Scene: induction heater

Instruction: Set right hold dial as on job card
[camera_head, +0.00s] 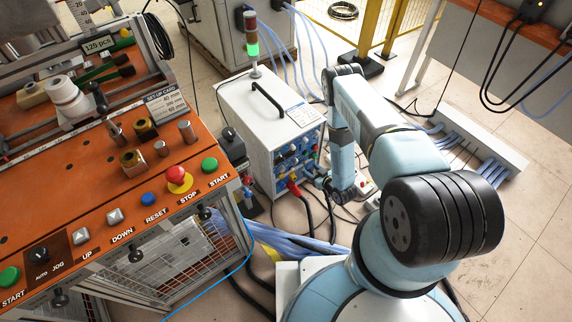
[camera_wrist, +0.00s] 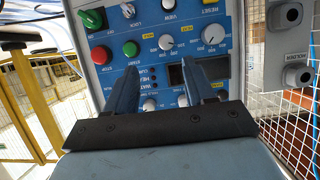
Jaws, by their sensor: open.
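The heater's blue control panel (camera_wrist: 150,73) fills the wrist view upside down; in the head view its front (camera_head: 297,160) is seen at a slant. A large white-scaled dial (camera_wrist: 212,33) is at upper right, with a smaller scaled dial (camera_wrist: 165,42) left of it. Small knobs (camera_wrist: 149,104) and (camera_wrist: 183,100) sit lower, between my fingers in the picture. I cannot read which is the right hold dial. My gripper (camera_wrist: 159,67) is open and empty before the panel; contact cannot be told. A paper sheet (camera_head: 301,114) on the heater cabinet is unreadable.
Green knob (camera_wrist: 92,18), green button (camera_wrist: 131,48) and red button (camera_wrist: 101,55) sit beside the dials. Cables (camera_head: 318,213) hang below the heater. The orange bench (camera_head: 90,180) with buttons stands left. Yellow fence (camera_wrist: 30,100) and wire mesh (camera_wrist: 296,130) flank the panel.

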